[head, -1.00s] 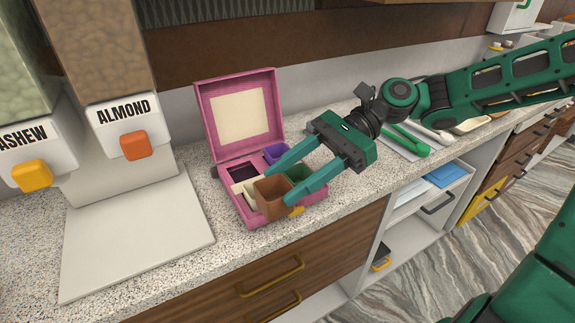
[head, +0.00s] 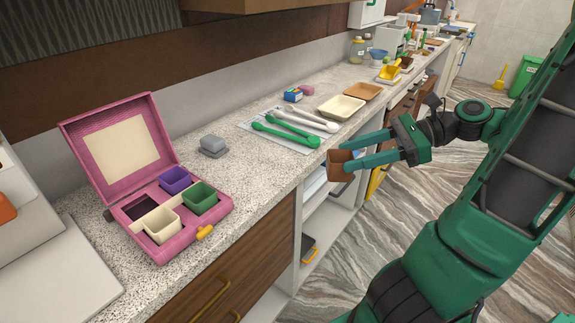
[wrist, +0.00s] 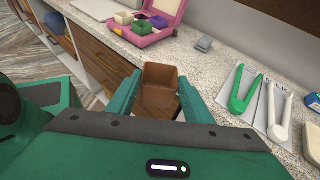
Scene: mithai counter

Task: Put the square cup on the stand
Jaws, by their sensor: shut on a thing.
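My gripper (head: 350,160) is shut on a brown square cup (head: 339,166), held upright between its two green fingers. In the head view the cup is in the air just off the counter's front edge, over the open shelves. In the wrist view the brown cup (wrist: 159,84) sits between the fingertips. The pink box (head: 165,250) stands open on the counter at the left, with a purple cup (head: 175,180), a green cup (head: 200,198) and a cream cup (head: 160,225) in it, and one dark empty compartment. I cannot make out which thing is the stand.
Green tongs (head: 286,134) and white tongs (head: 306,120) lie on a sheet beyond the box. A small grey block (head: 213,145), a cream tray (head: 341,107) and a brown tray (head: 362,91) are on the counter.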

